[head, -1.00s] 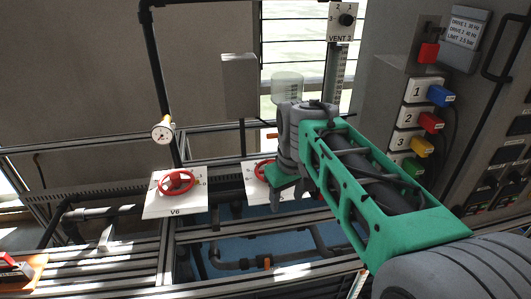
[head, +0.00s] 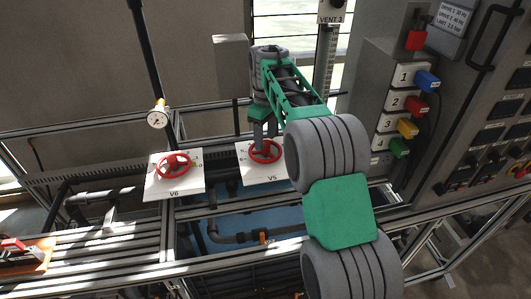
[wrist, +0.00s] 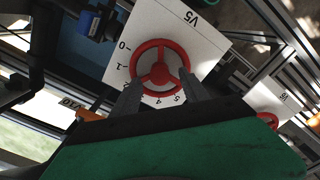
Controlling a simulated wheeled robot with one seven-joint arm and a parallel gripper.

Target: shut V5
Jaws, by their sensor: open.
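The V5 valve is a red three-spoke handwheel (head: 265,151) on a white plate (head: 252,176) lettered V5, right of V6 in the head view. In the wrist view the red wheel (wrist: 160,65) is near the middle, with numbers around it on the plate (wrist: 190,32). My gripper (head: 264,140) points down over the V5 wheel. In the wrist view its two grey fingers (wrist: 160,88) are apart, overlapping the wheel's near rim, one on each side of the hub. I cannot tell whether they touch it.
The similar red V6 wheel (head: 174,166) stands to the left. A pressure gauge (head: 157,119) is on the black pipe behind it. A grey cabinet with coloured plugs (head: 427,81) stands at the right. Metal frame rails run in front.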

